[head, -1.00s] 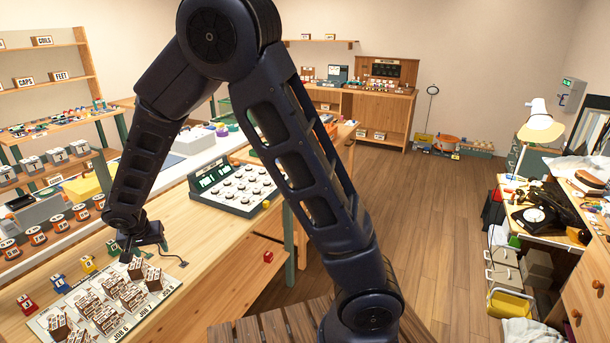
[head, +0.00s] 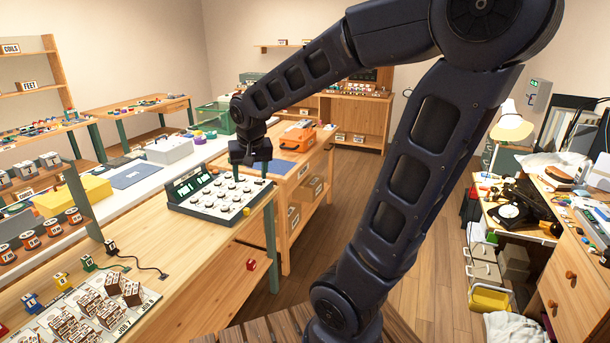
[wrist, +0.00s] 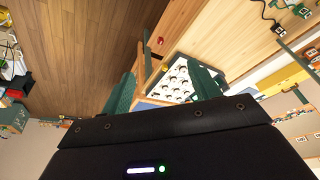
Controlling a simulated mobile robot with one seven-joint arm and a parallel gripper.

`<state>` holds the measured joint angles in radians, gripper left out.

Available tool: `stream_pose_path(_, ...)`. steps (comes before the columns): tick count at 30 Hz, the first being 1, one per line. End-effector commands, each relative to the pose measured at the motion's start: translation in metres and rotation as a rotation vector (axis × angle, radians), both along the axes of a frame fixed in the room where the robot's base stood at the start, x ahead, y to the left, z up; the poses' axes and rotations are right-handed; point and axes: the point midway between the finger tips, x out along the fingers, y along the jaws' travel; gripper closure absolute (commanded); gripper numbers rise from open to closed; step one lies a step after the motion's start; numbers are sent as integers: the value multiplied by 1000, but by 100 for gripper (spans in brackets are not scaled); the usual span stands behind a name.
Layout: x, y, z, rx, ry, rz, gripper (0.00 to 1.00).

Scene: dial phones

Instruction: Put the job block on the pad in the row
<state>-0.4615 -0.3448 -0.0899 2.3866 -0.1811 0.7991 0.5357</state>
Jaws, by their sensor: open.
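Several brown blocks with pale printed labels (head: 131,292) stand on a white board (head: 150,300) marked with JOB labels, at the lower left of the head view. I cannot tell which one is the job block. A row of small coloured blocks, including a blue one (head: 31,302), a yellow one (head: 61,281) and a green one (head: 88,262), runs behind the board; no pad is clearly readable. My gripper (head: 250,173) is open over the far end of a grey-green panel with round white dials (head: 218,200).
A black block (head: 111,247) with a cable is on the bench near the row. An orange case (head: 298,137) and a blue mat (head: 285,170) are beyond the panel. Bare wood lies between board and panel.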

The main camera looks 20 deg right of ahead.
Motion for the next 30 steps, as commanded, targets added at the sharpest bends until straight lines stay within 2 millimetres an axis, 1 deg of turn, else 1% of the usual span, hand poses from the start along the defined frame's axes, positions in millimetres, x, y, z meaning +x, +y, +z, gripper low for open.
stream_pose_path(1,-9,-17,7,5,-10,-8,39)
stream_pose_path(6,-46,-59,22,0,-28,5,39)
stream_pose_path(9,-69,-79,27,-6,-43,14,39)
stream_pose_path(12,-91,-94,31,-15,-57,24,39)
stream_pose_path(15,-110,-104,32,-25,-68,33,39)
stream_pose_path(20,-127,-112,32,-36,-77,46,39)
stream_pose_path(24,-132,-113,32,-39,-79,50,39)
stream_pose_path(30,-131,-113,32,-39,-79,51,39)
